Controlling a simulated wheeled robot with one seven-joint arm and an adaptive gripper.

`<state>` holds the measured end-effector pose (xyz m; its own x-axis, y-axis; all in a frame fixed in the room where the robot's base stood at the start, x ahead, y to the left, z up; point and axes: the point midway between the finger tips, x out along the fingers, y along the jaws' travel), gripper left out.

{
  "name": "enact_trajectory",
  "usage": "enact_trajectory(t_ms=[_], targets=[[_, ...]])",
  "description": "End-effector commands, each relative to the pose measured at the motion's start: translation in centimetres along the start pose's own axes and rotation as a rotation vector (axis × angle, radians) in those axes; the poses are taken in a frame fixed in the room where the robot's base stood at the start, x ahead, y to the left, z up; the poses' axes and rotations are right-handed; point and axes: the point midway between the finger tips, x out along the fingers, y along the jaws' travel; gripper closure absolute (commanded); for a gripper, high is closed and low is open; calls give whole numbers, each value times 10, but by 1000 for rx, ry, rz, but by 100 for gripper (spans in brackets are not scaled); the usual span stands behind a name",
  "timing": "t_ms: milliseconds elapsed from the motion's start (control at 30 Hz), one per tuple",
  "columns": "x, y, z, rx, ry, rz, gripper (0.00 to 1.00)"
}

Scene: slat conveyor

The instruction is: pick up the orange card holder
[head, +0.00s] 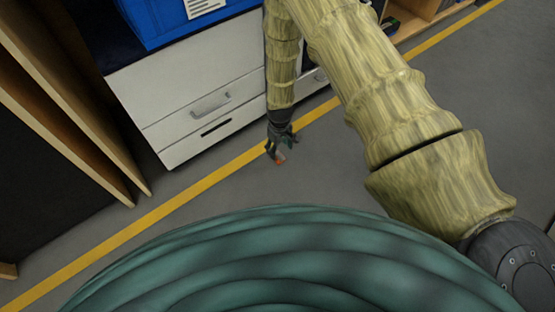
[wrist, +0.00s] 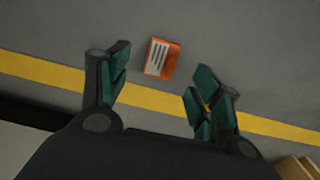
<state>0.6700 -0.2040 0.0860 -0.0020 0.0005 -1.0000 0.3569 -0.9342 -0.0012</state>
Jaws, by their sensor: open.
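The orange card holder (wrist: 172,62) lies on the grey floor in the wrist view, just beyond the yellow line. It has a pale panel with dark stripes on its face. My gripper (wrist: 158,82) is open, with one finger to the left and one to the right of the card holder, which sits a little past the fingertips.
A white drawer cabinet (head: 150,95) with a blue bin (head: 170,25) on top stands behind and left of my gripper. Wooden panels (head: 75,110) stand at the left. A yellow line (head: 190,191) crosses the floor. The grey floor around the card holder is clear.

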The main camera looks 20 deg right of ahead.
Motion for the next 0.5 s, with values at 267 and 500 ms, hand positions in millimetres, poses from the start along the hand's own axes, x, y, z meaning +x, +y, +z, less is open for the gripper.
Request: enact_trajectory(t_ms=[267, 500], targets=[[15, -1, -2, 1, 1, 1, 36], [40, -4, -4, 1, 1, 1, 36]])
